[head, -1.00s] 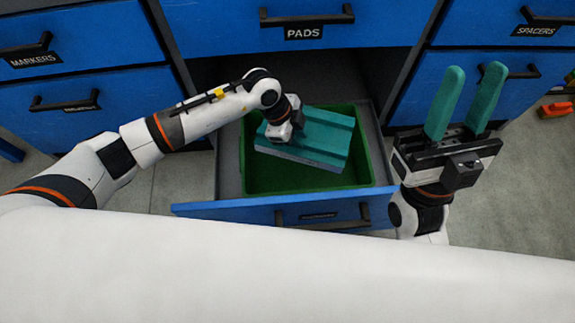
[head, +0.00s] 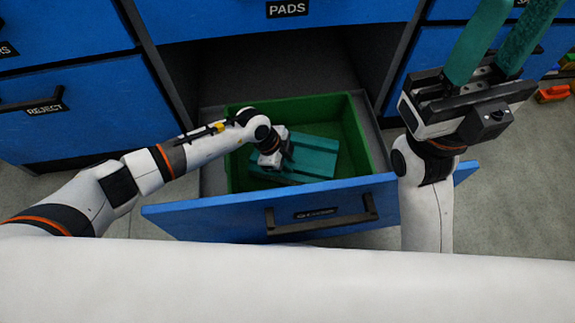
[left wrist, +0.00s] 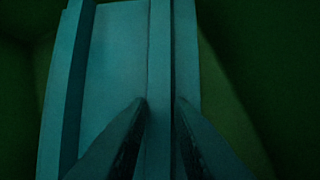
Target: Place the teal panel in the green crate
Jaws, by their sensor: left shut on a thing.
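The teal panel (head: 308,160) is a ribbed, flat block. It is down inside the green crate (head: 357,125), within the crate's walls. My left gripper (head: 282,157) is shut on the panel near its left part. In the left wrist view the panel (left wrist: 118,50) fills the middle, and the left fingers (left wrist: 160,105) are on either side of a raised rib. The dark green crate wall and floor surround it there. I cannot tell whether the panel's underside touches the crate floor. My right gripper (head: 503,42) has teal fingers spread apart, is empty, and is right of the crate.
The crate sits in an open drawer with a blue front (head: 270,212) and a black handle (head: 322,215). Blue closed drawers flank it, including one labelled REJECT (head: 75,110) and one labelled PADS above. Colourful blocks (head: 553,93) lie on the floor at far right.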

